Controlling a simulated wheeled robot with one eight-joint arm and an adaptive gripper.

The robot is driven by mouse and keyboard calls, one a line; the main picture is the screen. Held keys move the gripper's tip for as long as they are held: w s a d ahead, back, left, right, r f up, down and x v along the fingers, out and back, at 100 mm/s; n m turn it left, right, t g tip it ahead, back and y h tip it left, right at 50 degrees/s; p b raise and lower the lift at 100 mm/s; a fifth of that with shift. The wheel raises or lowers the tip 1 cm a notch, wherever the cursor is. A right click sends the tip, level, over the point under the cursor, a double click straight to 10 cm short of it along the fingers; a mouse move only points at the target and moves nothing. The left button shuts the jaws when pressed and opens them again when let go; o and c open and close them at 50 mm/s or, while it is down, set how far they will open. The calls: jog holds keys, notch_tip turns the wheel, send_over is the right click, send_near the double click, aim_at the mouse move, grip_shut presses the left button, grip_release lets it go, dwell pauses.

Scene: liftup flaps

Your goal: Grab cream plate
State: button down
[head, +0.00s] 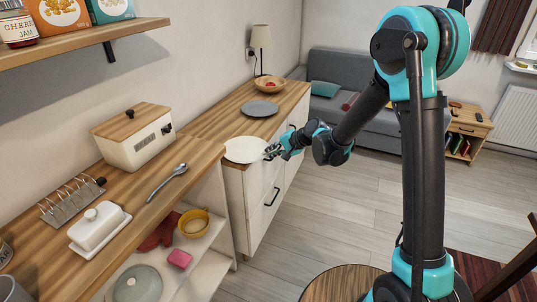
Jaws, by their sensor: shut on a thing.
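The cream plate (244,151) is a flat, pale round disc near the front corner of the farther wooden counter, in the middle of the head view. My gripper (271,152) is at the plate's right edge, with its fingers shut on the rim. The plate looks about level. I cannot tell whether it rests on the counter or is slightly above it. The fingertips are small and partly hidden at the rim.
A grey plate (260,108) and a wooden bowl (270,85) stand farther back on the same counter, by a lamp (260,42). A bread box (135,136), spoon (168,183), toast rack (72,200) and butter dish (100,228) are on the nearer counter. Floor right of the drawers is clear.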

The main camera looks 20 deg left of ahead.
jog(key=shift+s+d, duration=0.3)
jog(key=c, duration=1.6)
grip_release()
jog(key=v, duration=1.2)
jog(key=shift+w, duration=0.1)
jog(key=shift+c, duration=0.2)
